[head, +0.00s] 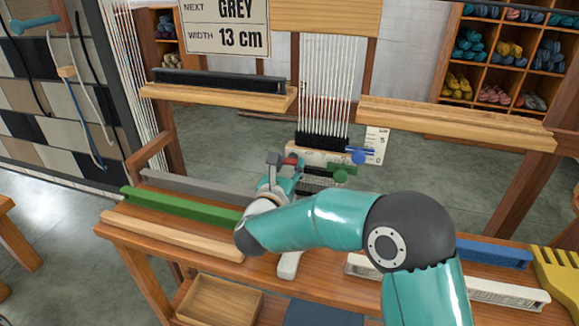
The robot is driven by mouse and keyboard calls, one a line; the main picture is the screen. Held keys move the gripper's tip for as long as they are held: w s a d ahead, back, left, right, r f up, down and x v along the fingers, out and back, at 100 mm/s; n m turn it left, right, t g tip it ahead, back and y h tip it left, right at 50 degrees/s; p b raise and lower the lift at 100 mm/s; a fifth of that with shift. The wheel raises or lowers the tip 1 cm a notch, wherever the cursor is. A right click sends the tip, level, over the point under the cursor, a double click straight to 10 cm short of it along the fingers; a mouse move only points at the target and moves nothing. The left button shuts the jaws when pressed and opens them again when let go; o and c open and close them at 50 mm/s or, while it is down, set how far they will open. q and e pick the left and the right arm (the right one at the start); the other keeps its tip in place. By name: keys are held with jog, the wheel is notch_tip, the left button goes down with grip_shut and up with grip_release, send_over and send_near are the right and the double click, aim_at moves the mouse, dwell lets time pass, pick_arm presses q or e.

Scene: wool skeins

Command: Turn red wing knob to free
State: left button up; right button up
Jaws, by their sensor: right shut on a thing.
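The red wing knob (291,160) shows as a small red patch on the loom's front, left of the white warp threads. My right gripper (281,162) reaches it from the front, with its grey fingers around the knob. The fingers are shut on it and hide most of it. The knob's turn angle cannot be made out. A green wing knob (342,173) and a blue wing knob (357,156) sit to the right of it. My left gripper is not in view.
My right arm crosses above the wooden bench. A green bar (180,209) and a pale wooden bar (172,235) lie at left. A blue bar (494,252) and a yellow comb (556,277) lie at right. A wooden tray (220,297) sits below. A sign (224,26) hangs above.

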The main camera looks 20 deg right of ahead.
jog(key=n+b, duration=0.4)
jog(key=n, duration=0.9)
jog(key=shift+a, duration=0.1)
jog(key=n+p, duration=0.1)
jog(key=n, duration=0.2)
jog(key=shift+a+f+n+p, duration=0.1)
jog(key=shift+n+p, duration=0.2)
jog(key=shift+n, duration=0.6)
jog(key=o, duration=1)
jog(key=shift+o, duration=0.7)
